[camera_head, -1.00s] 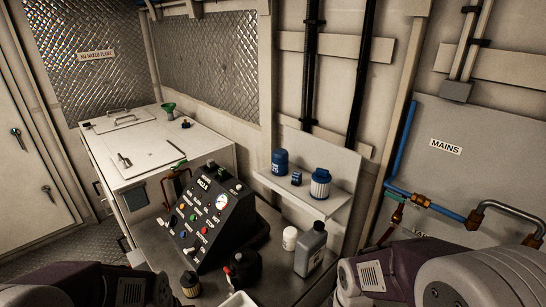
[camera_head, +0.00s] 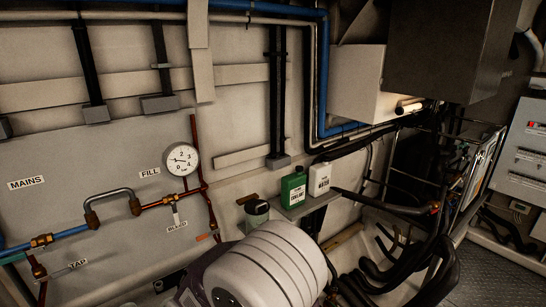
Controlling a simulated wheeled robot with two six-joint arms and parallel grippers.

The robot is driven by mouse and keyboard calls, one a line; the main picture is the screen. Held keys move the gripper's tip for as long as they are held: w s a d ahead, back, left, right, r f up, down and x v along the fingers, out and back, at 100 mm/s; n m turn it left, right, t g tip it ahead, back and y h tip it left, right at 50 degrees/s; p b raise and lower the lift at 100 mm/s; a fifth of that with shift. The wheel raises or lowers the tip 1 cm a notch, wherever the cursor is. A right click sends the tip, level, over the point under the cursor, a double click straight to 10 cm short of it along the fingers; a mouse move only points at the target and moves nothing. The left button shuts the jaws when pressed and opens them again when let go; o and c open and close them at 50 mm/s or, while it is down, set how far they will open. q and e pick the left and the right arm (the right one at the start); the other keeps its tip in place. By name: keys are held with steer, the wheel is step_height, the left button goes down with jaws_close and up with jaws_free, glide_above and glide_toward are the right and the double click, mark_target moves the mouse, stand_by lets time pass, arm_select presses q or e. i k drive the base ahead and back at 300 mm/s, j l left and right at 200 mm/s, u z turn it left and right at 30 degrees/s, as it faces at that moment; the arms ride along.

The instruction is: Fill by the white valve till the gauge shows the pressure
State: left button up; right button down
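The round white gauge (camera_head: 182,158) is on the grey wall panel, right of the FILL label (camera_head: 150,172). Its dark needle seems to point left, but the exact reading is too small to tell. A copper pipe (camera_head: 160,202) runs below it. A small pale lever (camera_head: 175,215) hangs from this pipe just above the BLEED label (camera_head: 177,225); I cannot tell whether it is the white valve. A silver bridging loop (camera_head: 108,194) joins the copper pipe to the blue mains pipe (camera_head: 68,233). Neither gripper shows; only a bulky link of my arm is at the bottom centre.
Black hoses (camera_head: 400,283) crowd the lower right. A grey cabinet (camera_head: 522,150) stands far right.

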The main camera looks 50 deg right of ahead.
mark_target(173, 204)
steer(key=k+l+z, duration=0.1)
steer(key=z, duration=0.9)
steer(key=i+l, duration=0.05)
